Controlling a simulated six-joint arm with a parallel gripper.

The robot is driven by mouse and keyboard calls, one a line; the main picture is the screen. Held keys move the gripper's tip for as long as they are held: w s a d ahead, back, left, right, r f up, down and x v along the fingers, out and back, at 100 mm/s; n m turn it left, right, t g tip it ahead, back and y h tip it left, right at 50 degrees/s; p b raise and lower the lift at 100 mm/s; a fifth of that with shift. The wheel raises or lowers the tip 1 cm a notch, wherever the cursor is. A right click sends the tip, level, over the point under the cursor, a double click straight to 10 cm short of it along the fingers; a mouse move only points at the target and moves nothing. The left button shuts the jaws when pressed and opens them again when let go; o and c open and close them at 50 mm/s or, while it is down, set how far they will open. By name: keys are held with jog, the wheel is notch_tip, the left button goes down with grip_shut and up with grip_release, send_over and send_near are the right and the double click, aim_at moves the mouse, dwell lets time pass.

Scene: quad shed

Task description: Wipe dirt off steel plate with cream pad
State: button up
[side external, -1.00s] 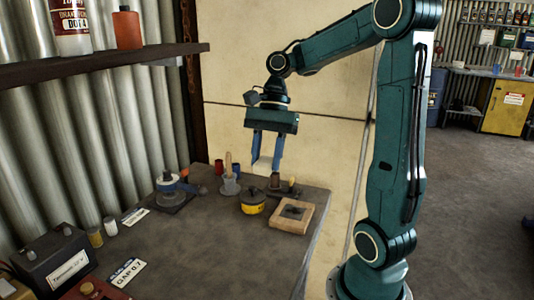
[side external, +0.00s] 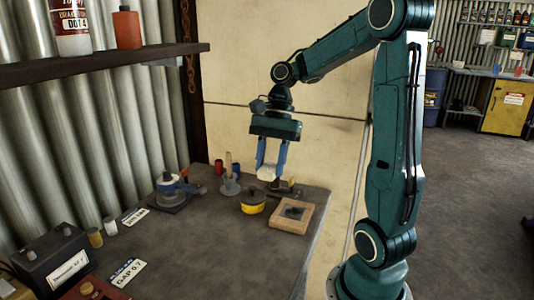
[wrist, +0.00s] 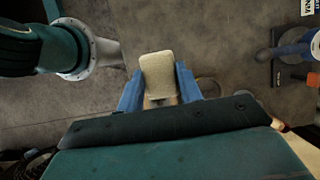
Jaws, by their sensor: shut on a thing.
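The cream pad (side external: 268,172) is held between the two blue fingers of my gripper (side external: 271,170), above the far part of the bench. In the wrist view the pad (wrist: 158,72) shows as a pale rounded block between the fingertips (wrist: 159,88). A light wooden frame (side external: 277,222) lies on the bench below and to the right of the gripper. Inside it is a grey surface (side external: 293,213) with a dark patch, probably the steel plate and its dirt. The pad is apart from it. The wrist view does not show the framed surface.
A yellow and black round container (side external: 253,207) stands left of the frame. Behind are a grey holder with an upright wooden handle (side external: 230,182) and a red can (side external: 218,168). A blue tool on a dark base (side external: 172,188) is farther left. The bench's front middle is clear.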

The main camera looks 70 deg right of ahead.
jog(key=s+d+f, duration=0.3)
jog(key=d+f, duration=0.2)
jog(key=f, duration=0.2)
jog(key=shift+s+d+f, duration=0.25)
jog(key=shift+s+f, duration=0.05)
jog(key=shift+s, duration=0.1)
jog(key=shift+f, duration=0.1)
